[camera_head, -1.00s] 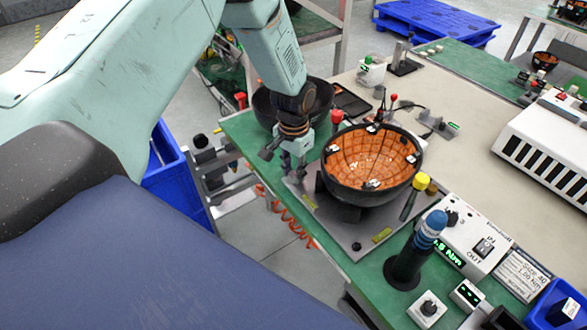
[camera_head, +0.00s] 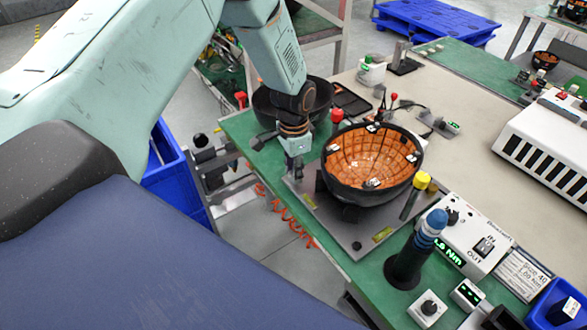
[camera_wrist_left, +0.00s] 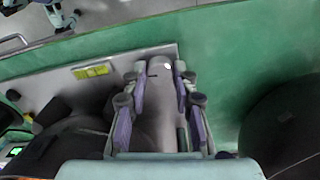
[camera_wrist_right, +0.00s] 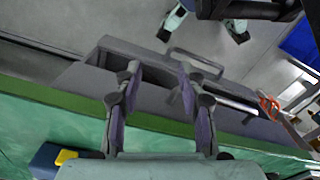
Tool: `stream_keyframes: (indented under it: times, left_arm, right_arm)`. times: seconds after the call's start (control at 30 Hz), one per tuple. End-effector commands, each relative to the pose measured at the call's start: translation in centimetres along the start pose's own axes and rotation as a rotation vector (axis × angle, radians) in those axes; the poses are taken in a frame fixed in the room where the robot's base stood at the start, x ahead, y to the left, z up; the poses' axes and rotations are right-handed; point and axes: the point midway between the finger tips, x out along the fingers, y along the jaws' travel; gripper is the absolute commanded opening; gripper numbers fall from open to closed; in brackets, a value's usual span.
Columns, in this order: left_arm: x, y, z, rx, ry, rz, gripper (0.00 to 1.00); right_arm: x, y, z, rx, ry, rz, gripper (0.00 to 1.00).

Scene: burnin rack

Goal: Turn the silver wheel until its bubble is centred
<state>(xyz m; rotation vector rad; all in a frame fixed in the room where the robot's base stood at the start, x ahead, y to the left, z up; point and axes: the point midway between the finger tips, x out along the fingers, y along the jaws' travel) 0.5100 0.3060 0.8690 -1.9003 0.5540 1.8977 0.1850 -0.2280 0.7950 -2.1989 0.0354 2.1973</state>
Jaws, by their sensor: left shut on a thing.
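My left gripper (camera_head: 296,168) reaches down to the near-left corner of a grey plate (camera_head: 340,232). In the left wrist view its fingers (camera_wrist_left: 160,70) close on a smooth grey-silver piece, apparently the silver wheel (camera_wrist_left: 159,100), which the gripper hides in the head view. One yellow-green level vial (camera_head: 308,201) lies on the plate near that corner and another (camera_head: 382,234) near the front corner. A vial also shows in the left wrist view (camera_wrist_left: 91,71); its bubble is too small to read. My right gripper (camera_wrist_right: 158,70) is open and empty, seen only in its wrist view.
A black bowl with an orange tiled inside (camera_head: 372,160) stands on the plate. A second black bowl (camera_head: 318,100) is behind my left gripper. A blue-topped driver (camera_head: 408,262) and a control box (camera_head: 478,242) stand at the right. A blue crate (camera_head: 175,175) is below left.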

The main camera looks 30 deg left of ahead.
Motion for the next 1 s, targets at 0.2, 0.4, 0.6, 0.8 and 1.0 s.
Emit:
stream_keyframes:
  times: [0.2,0.4,0.6,0.8,1.0]
  left_arm:
    - [0.2,0.2,0.2,-0.001,-0.006,0.005,0.0]
    - [0.2,0.2,0.2,-0.001,-0.005,0.004,0.4]
    - [0.1,0.1,0.1,-0.001,-0.002,0.002,0.5]
    - [0.0,0.0,0.0,-0.001,-0.001,0.001,0.5]
    - [-2.1,-0.1,-0.1,0.0,0.002,-0.001,0.5]
  right_arm:
    - [0.0,0.0,0.0,0.0,0.0,0.0,0.4]
    - [0.0,0.0,0.0,0.0,0.0,0.0,0.4]
    - [0.0,0.0,0.0,0.0,0.0,0.0,0.4]
    - [0.0,0.0,0.0,0.0,0.0,0.0,0.4]
    - [0.0,0.0,0.0,0.0,0.0,0.0,0.4]
